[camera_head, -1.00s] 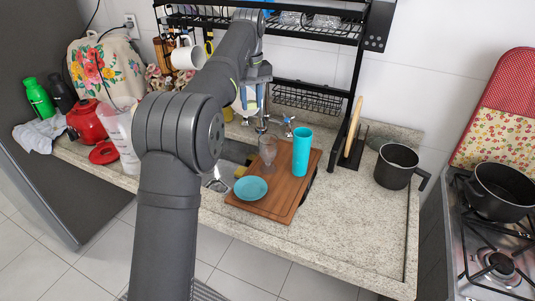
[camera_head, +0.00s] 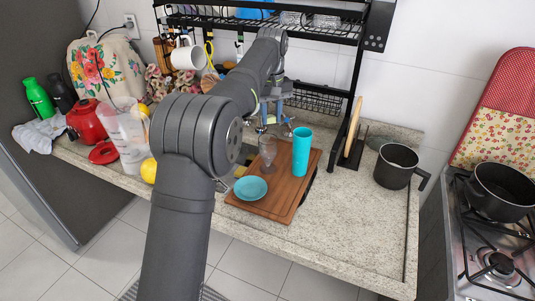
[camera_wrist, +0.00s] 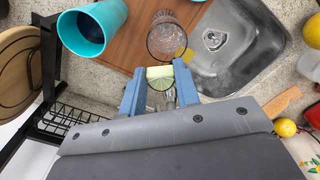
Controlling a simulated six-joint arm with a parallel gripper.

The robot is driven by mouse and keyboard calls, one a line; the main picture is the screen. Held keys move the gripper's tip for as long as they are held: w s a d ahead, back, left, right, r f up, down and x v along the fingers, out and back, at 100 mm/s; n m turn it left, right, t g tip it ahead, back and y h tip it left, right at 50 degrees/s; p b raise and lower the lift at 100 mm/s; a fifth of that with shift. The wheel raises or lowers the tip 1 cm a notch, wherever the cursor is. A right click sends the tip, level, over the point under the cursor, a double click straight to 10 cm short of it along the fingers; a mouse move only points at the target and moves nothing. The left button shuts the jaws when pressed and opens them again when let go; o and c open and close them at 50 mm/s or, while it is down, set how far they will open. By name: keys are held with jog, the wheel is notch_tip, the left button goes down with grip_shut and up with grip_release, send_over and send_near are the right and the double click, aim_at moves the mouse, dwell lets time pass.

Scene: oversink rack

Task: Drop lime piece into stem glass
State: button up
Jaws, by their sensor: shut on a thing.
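The stem glass (camera_head: 267,149) is clear and stands upright on the wooden cutting board (camera_head: 291,204), left of a turquoise cup (camera_head: 301,152). The glass (camera_wrist: 167,38) also shows in the wrist view, its open rim just beyond the fingertips. My gripper (camera_wrist: 160,76) is shut on a pale green lime piece (camera_wrist: 160,73), held between the blue fingers.
The turquoise cup (camera_wrist: 92,27) stands close beside the glass. A turquoise saucer (camera_head: 250,188) lies on the board. The metal sink (camera_wrist: 235,45) is beside the board. A black rack (camera_head: 345,105) rises behind, and a dark pot (camera_head: 396,167) stands at the right.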

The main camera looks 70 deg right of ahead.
jog(key=o, duration=1)
jog(key=shift+r, duration=3.75)
notch_tip(320, 180, down, 8)
jog(key=shift+r, duration=2.95)
jog(key=shift+f, duration=0.1)
